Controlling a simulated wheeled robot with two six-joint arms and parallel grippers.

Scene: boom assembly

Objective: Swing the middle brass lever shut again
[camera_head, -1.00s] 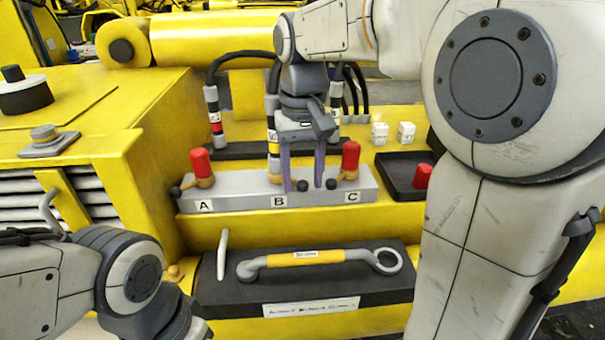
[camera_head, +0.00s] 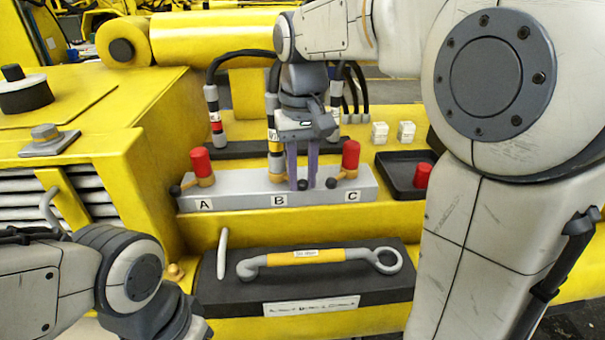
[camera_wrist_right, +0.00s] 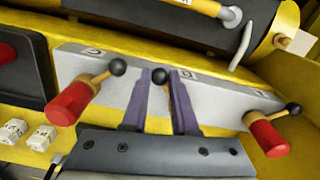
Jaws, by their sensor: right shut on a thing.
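The middle lever's dark ball knob (camera_head: 303,184) shows between the fingertips of my right gripper (camera_head: 302,180), above the grey manifold (camera_head: 240,198) near label B. Its brass part (camera_head: 277,168) shows to the left, below a hose end, partly hidden by the fingers. In the right wrist view, the knob (camera_wrist_right: 159,75) sits at the tips of my purple-grey fingers (camera_wrist_right: 162,85), which are close together on it; the lever's arm is hidden. My left arm comes in at the lower left, with its gripper out of sight.
Red-capped ports A (camera_head: 201,162) and C (camera_head: 350,156) have their own brass levers on either side. A dark tray (camera_head: 397,190) with a red cap (camera_head: 423,176) stands right. A yellow-gripped wrench (camera_head: 318,257) lies on a black panel in front. Hoses rise behind the manifold.

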